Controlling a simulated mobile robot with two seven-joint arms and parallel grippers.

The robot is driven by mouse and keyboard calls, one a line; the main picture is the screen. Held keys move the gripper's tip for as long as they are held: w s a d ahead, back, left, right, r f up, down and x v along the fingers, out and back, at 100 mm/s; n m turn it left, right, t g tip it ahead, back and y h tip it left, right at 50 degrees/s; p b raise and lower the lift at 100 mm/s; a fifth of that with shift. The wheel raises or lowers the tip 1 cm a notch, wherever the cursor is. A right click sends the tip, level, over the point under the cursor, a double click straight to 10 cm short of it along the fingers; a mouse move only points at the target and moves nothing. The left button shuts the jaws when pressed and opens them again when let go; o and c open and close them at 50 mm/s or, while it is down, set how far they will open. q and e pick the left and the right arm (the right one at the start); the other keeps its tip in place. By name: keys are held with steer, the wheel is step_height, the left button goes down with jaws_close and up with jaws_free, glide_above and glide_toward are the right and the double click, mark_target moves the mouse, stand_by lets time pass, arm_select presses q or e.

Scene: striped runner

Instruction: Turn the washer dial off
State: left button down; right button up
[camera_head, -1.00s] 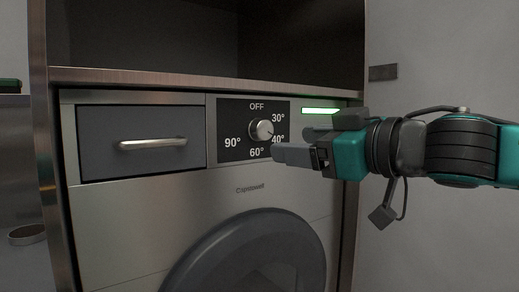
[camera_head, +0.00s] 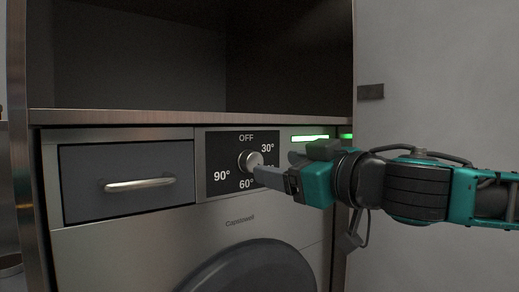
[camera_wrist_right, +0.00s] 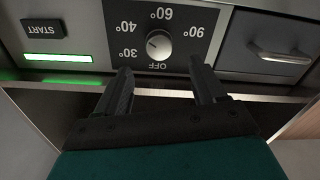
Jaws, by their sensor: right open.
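The washer dial (camera_head: 250,160) is a round silver knob on a black panel (camera_head: 215,148) marked OFF, 30°, 40°, 60° and 90°. In the right wrist view the dial (camera_wrist_right: 158,45) appears upside down, with a small dark mark on its left side, towards the 30° and 40° labels. My right gripper (camera_head: 273,164) is at the dial's lower right in the head view, one finger overlapping its edge. In the right wrist view the right gripper (camera_wrist_right: 160,68) is open, its fingertips on either side below the dial; contact is unclear. My left gripper is not in view.
A drawer (camera_head: 125,178) with a bar handle is left of the panel. A lit green display (camera_head: 310,138) is to its right, and a START button (camera_wrist_right: 43,28) shows in the right wrist view. The round washer door (camera_head: 255,270) is below. An open shelf space is above.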

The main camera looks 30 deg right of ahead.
mark_target(256, 162)
steer(key=w+p, duration=0.2)
steer(key=shift+w+r+p, duration=0.2)
steer(key=shift+w+p, duration=0.15)
steer(key=shift+w+a+p, duration=0.1)
steer(key=shift+w+p, duration=0.4)
steer(key=shift+p, duration=0.25)
steer(key=shift+w+p, duration=0.5)
steer(key=shift+p, duration=0.1)
steer(key=shift+w+f+p, duration=0.1)
steer(key=shift+w+p, duration=0.2)
steer(key=shift+w, duration=0.35)
steer(key=shift+w+a, duration=0.1)
steer(key=shift+w, duration=0.25)
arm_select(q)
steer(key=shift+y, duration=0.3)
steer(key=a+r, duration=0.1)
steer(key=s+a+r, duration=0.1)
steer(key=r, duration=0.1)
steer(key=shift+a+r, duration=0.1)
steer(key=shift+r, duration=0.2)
arm_select(e)
steer(key=shift+w+f, duration=0.1)
steer(key=shift+f, duration=0.05)
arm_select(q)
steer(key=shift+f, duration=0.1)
